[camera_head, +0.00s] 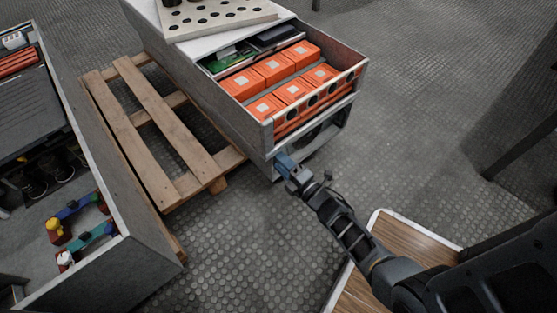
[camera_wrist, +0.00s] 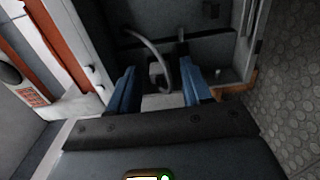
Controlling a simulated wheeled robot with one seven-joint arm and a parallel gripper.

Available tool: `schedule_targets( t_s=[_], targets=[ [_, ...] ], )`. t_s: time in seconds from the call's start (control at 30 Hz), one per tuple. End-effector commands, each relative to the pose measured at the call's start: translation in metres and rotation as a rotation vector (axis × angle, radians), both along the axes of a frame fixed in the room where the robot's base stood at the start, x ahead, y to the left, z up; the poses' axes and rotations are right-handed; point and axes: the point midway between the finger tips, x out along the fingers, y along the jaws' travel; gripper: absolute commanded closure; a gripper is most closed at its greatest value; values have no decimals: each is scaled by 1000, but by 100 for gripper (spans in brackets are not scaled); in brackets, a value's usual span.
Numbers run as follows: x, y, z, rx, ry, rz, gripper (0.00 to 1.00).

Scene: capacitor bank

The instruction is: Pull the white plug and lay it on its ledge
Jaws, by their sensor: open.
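My gripper (camera_head: 284,163) is at the lower front of the grey cabinet (camera_head: 200,85) that holds orange blocks. In the wrist view its two blue fingers (camera_wrist: 160,76) are apart, with a dark recess beyond them. A pale grey cable (camera_wrist: 150,45) curves through that recess and ends at a small light piece (camera_wrist: 156,72) between the fingers. It may be the white plug, but it is too dim to be sure. No finger visibly grips it. I cannot tell which surface is its ledge.
Orange blocks (camera_head: 273,69) fill the cabinet's open tray above my gripper. A wooden pallet (camera_head: 155,140) lies to the left. An open grey cabinet (camera_head: 120,262) with coloured pieces stands at far left. A wood-topped surface (camera_head: 410,235) is beneath my arm.

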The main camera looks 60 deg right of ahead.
Motion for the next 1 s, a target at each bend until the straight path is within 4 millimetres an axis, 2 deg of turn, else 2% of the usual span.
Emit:
schedule_targets(
  t_s=[0.93, 1.0],
  targets=[
    [0, 0, 0, 0, 1, -1, 51],
    [0, 0, 0, 0, 1, -1, 57]
  ],
)
